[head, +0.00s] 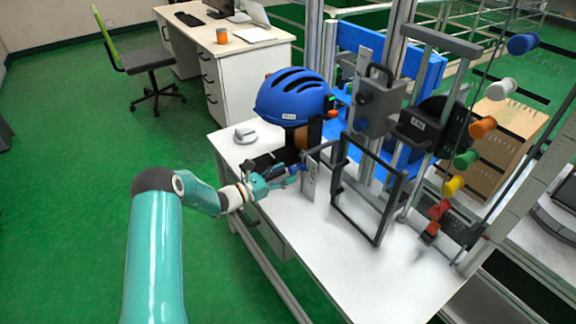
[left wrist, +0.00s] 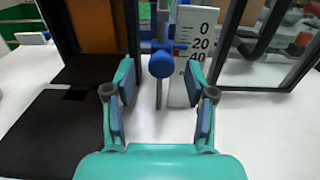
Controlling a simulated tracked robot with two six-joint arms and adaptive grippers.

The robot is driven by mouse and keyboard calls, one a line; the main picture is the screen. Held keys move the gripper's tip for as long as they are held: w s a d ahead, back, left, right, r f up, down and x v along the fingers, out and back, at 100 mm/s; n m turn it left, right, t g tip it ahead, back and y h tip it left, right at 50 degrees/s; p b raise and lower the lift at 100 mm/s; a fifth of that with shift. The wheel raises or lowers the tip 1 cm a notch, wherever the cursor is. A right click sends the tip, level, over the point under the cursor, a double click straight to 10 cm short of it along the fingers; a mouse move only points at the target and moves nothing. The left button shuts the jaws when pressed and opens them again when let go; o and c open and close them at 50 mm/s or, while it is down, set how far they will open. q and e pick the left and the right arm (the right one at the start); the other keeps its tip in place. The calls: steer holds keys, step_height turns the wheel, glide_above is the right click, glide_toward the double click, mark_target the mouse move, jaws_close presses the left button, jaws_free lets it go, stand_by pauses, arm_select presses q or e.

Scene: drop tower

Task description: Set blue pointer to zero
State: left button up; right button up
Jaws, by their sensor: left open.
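The blue pointer (left wrist: 180,46) sits on a grey vertical rod in the left wrist view, with a round blue knob (left wrist: 162,65) facing me. Its tip reaches the white scale (left wrist: 202,28), roughly level with the 20 mark, below the 0. The scale plate (head: 309,183) also shows in the head view. My left gripper (left wrist: 161,78) is open, its fingers to the left and right of the knob with gaps on both sides. In the head view my left gripper (head: 278,175) is at the near side of the scale. My right gripper is not in view.
A blue helmet (head: 292,97) stands behind the gripper. A black frame (head: 376,238) stands right of the scale. Colored knobs (head: 453,186) line a cable at the right. The white tabletop (head: 345,275) in front is clear.

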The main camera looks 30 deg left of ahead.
mark_target(290, 170)
arm_select(q)
steer(key=shift+x, duration=1.9)
jaws_close()
steer(key=shift+r, duration=0.1)
